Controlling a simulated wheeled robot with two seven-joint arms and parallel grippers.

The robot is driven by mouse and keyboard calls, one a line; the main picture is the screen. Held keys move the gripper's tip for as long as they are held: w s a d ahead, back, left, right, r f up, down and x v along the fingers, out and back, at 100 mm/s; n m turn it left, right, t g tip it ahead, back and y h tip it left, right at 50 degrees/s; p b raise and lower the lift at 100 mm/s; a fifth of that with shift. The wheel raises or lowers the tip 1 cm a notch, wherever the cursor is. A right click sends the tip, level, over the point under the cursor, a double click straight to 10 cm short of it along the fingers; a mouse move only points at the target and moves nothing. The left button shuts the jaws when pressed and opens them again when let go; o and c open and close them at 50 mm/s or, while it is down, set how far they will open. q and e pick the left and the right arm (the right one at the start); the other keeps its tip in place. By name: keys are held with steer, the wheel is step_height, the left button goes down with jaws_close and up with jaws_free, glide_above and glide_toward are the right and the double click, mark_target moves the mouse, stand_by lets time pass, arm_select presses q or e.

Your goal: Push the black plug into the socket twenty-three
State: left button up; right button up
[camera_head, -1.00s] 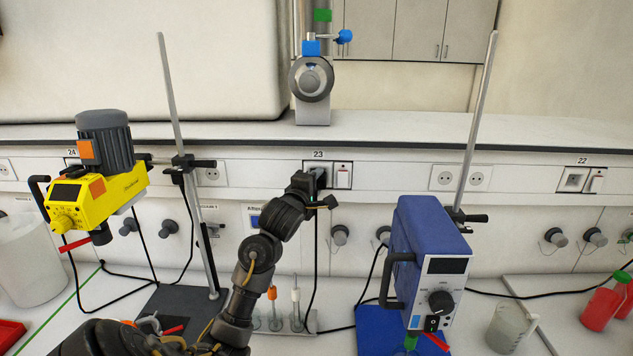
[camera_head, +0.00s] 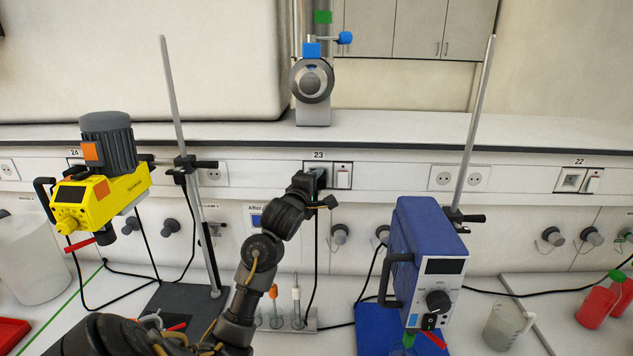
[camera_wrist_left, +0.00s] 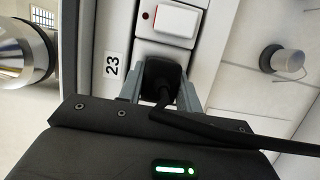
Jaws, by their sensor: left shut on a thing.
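The socket labelled 23 (camera_head: 343,175) is in the wall strip under the shelf, beside a white switch. My left gripper (camera_head: 318,180) is up against the socket's left part and hides most of it. In the left wrist view, my left gripper (camera_wrist_left: 160,90) is shut on the black plug (camera_wrist_left: 161,76), with a grey finger on each side. The plug is at the socket opening, next to the white switch with a red light. Its cable runs off across the gripper to the right. How deep the plug sits cannot be told. My right gripper is not in view.
A yellow stirrer (camera_head: 95,200) on a stand is at the left. A blue device (camera_head: 430,262) on a stand is at the right. A grey tap-like apparatus (camera_head: 312,85) stands on the shelf above. Several dark knobs line the lower wall panel.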

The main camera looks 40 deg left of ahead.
arm_select(q)
steer(key=shift+a+r, duration=0.1)
steer(key=shift+r, duration=0.15)
steer(key=o, duration=1.2)
steer(key=shift+w+a+f, duration=0.1)
steer(key=shift+w+f, duration=0.1)
steer(key=shift+o, duration=0.2)
steer(key=shift+s, duration=0.1)
steer(key=shift+s, duration=0.15)
steer(key=v, duration=1)
steer(key=shift+s, duration=0.2)
steer(key=shift+d, duration=0.25)
